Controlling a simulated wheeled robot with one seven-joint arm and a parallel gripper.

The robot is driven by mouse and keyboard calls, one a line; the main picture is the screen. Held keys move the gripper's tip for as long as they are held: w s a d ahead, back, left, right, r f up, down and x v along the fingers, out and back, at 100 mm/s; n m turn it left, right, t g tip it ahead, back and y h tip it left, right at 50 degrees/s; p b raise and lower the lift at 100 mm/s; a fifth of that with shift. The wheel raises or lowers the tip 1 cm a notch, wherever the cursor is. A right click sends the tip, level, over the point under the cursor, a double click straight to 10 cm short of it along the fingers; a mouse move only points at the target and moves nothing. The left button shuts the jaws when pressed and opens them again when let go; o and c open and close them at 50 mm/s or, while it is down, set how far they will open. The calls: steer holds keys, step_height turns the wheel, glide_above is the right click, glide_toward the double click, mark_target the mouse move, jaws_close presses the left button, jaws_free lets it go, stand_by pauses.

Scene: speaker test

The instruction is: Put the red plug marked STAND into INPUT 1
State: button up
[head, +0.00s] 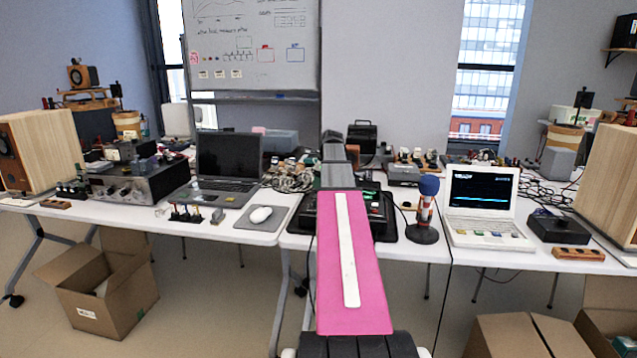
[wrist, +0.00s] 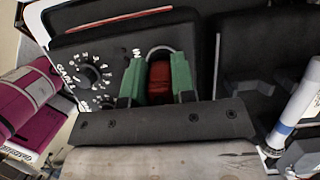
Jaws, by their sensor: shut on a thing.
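In the wrist view my gripper (wrist: 158,75) has its two green fingers shut on a red plug (wrist: 160,85). A pale cable arcs over the plug's far end. No mark on the plug can be read. Behind the fingers lies a black unit (wrist: 112,47) with dials and white lettering. Whether the plug touches that unit I cannot tell. I cannot make out a socket marked INPUT 1. In the head view a black device with a green display (head: 375,203) stands on the table, partly hidden by my pink arm; the gripper's fingers and plug do not show there.
A microphone with a blue top (head: 428,187) and a white laptop (head: 483,195) stand right of the arm. A mouse (head: 261,215), a dark laptop (head: 228,158) and an amplifier (head: 137,183) are to the left. Open cardboard boxes (head: 103,295) stand on the floor.

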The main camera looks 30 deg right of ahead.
steer(key=shift+f, duration=0.2)
stand_by(0.6)
steer(key=o, duration=1)
steer(key=v, duration=1.1)
